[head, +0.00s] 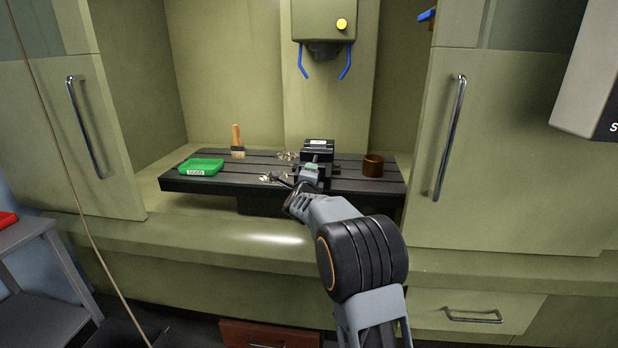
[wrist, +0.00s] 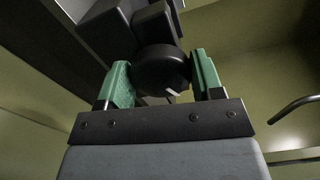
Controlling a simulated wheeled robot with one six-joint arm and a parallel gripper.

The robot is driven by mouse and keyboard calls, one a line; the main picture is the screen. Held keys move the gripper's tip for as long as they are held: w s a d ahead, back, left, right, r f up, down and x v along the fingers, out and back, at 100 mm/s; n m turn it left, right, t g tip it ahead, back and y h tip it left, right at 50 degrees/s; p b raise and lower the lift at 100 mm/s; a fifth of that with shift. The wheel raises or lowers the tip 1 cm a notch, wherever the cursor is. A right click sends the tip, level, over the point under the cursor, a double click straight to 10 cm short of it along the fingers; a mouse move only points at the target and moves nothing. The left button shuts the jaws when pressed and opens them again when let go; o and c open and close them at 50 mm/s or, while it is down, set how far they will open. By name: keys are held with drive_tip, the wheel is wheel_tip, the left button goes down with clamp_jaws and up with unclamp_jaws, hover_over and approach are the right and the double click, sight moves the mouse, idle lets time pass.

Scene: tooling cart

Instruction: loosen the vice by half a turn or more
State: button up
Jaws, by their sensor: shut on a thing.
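The vice (head: 318,148) is a dark block on the black slotted machine table (head: 225,182), right of its middle. My gripper (head: 312,166) reaches it from the front, and my arm hides part of the vice. In the wrist view the green fingers of my gripper (wrist: 162,72) are shut on the vice's round black handle hub (wrist: 160,66), one finger on each side. A short pale mark shows low on the hub's face, right of its middle. The vice body (wrist: 108,28) is behind and above the hub. Whether the jaws of the vice are apart is too small to tell.
A green tray (head: 201,167) and a wooden-handled brush (head: 237,138) stand on the table's left. Metal chips (head: 271,178) lie near the vice. A brown cup (head: 372,166) stands at right. The machine head (head: 322,20) with blue nozzles hangs above. Doors (head: 480,150) flank the opening.

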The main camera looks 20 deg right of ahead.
drive_tip(key=shift+s+d+r+m+p, duration=0.1)
drive_tip(key=shift+m+p, duration=4.7)
drive_tip(key=shift+m, duration=0.6)
drive_tip(key=shift+s+d+r+m+p, duration=0.1)
drive_tip(key=shift+m+p, duration=4.7)
drive_tip(key=shift+m, duration=0.6)
drive_tip(key=o, duration=0.9)
